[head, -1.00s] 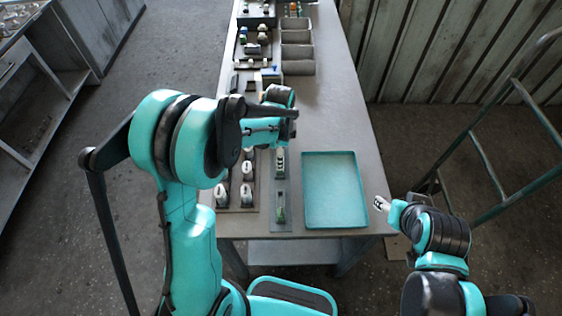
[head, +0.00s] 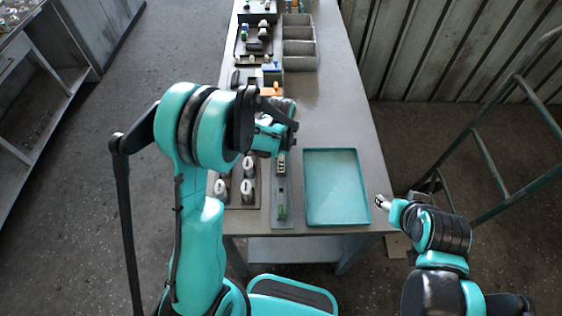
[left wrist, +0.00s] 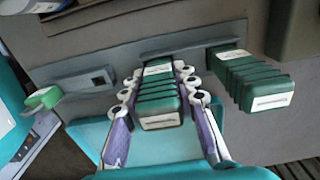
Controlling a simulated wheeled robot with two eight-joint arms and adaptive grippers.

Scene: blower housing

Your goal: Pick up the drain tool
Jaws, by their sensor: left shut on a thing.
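My left gripper (left wrist: 165,98) is shut on a green ribbed block (left wrist: 160,98) with white labels, between its two fingers in the left wrist view. Whether this block is the drain tool, I cannot tell. It seems to sit at or just above a grey strip on the bench. A similar green ribbed block (left wrist: 255,82) stands apart to its right. A green piece (left wrist: 43,97) lies at a grey slotted holder (left wrist: 75,86) on the left. In the head view my left wrist hides the fingertips. My right gripper (head: 381,202) is beside the bench's right edge; its jaws are too small to read.
A teal tray (head: 337,190) lies on the bench (head: 335,95), right of the grey strip (head: 283,222). White-topped parts (head: 247,188) stand left of it. Grey bins (head: 299,48) and small parts are farther back. The bench beyond the tray is clear.

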